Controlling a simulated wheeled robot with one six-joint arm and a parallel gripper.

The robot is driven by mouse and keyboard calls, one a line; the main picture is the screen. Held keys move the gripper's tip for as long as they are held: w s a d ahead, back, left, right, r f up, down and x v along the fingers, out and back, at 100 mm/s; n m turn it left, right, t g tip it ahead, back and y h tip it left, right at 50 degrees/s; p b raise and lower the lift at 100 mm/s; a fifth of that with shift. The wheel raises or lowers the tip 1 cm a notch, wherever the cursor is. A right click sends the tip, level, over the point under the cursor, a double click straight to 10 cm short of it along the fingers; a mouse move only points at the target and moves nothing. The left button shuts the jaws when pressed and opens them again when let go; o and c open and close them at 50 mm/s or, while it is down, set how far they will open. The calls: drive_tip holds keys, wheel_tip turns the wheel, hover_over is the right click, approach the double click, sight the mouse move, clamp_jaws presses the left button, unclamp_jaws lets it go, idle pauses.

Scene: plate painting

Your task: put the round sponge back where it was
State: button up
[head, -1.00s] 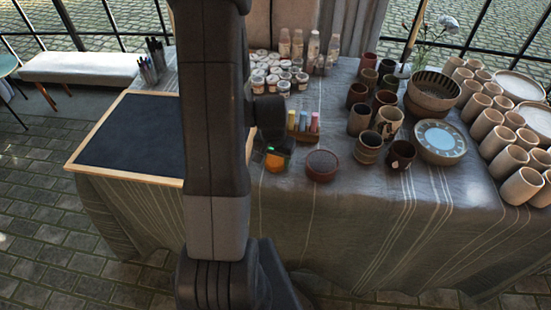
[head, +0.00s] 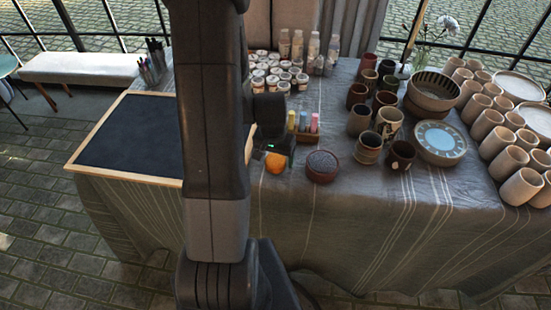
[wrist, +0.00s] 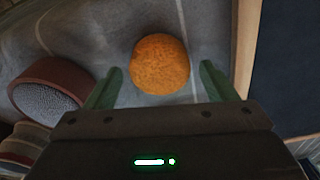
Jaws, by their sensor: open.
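The round orange sponge (head: 275,162) rests on the cloth-covered table, between the dark framed board (head: 130,140) and a low red-brown dish (head: 322,167). My gripper (head: 283,152) is just above and behind the sponge in the head view and partly covers its top edge. In the wrist view the sponge (wrist: 160,64) appears whole, centred ahead of the two green fingers (wrist: 162,72). The fingers are spread wide, with a gap on each side of it, and hold nothing.
A small holder with coloured sticks (head: 304,128) stands behind the dish. Dark mugs (head: 368,147) and a blue plate (head: 440,140) stand to the right. Paint jars (head: 275,72) are at the back. The table's front strip is clear.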

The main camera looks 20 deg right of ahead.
sight(274, 163)
wheel_tip(274, 163, up, 11)
drive_tip(key=s, duration=0.1)
drive_tip(key=shift+a+f+p, duration=0.2)
drive_tip(key=shift+a+p, duration=0.15)
drive_tip(key=shift+a, duration=0.1)
